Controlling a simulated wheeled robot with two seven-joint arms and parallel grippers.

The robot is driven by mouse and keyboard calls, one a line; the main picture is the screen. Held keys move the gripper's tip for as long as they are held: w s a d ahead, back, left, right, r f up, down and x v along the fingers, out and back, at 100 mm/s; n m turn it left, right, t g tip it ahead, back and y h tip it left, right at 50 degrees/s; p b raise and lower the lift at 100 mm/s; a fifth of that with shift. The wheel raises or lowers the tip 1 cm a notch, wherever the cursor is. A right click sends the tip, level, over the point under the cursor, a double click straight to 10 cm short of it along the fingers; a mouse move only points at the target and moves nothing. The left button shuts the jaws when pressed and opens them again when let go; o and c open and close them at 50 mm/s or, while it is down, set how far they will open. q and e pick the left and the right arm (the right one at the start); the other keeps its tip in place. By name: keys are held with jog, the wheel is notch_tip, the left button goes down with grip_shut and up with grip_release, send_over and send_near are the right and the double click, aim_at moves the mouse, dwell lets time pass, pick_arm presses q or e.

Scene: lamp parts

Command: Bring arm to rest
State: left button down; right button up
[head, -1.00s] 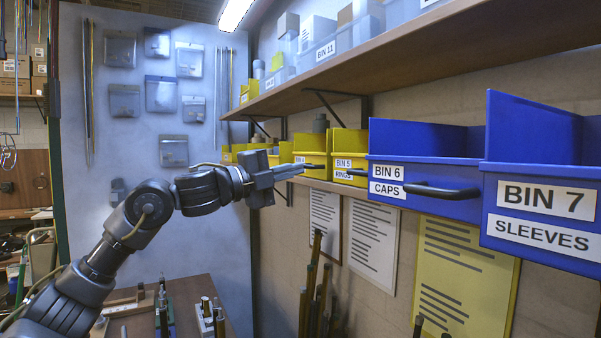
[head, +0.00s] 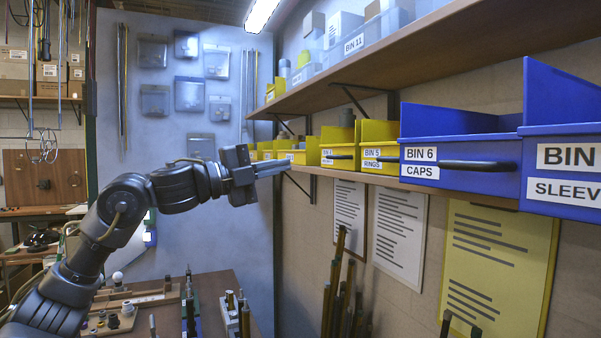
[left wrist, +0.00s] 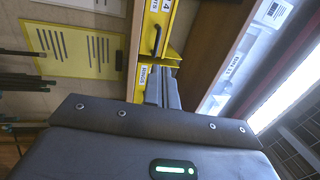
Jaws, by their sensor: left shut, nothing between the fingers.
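My left arm comes in from the left in the head view, bent at the elbow. I cannot tell from these views whether the fingertips touch a bin.
Blue bins marked CAPS (head: 455,165) and SLEEVES (head: 570,160) stand on the lower shelf at right. An upper shelf (head: 400,60) with boxes runs above. Below, a workbench (head: 215,285) holds several small parts, and dark rods (head: 340,290) stand upright near the wall.

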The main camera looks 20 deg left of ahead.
pick_arm(q)
jog(key=b+v, duration=0.1)
jog(key=v, duration=0.3)
jog(key=shift+s+a+f, duration=0.1)
jog(key=shift+a+f, duration=0.05)
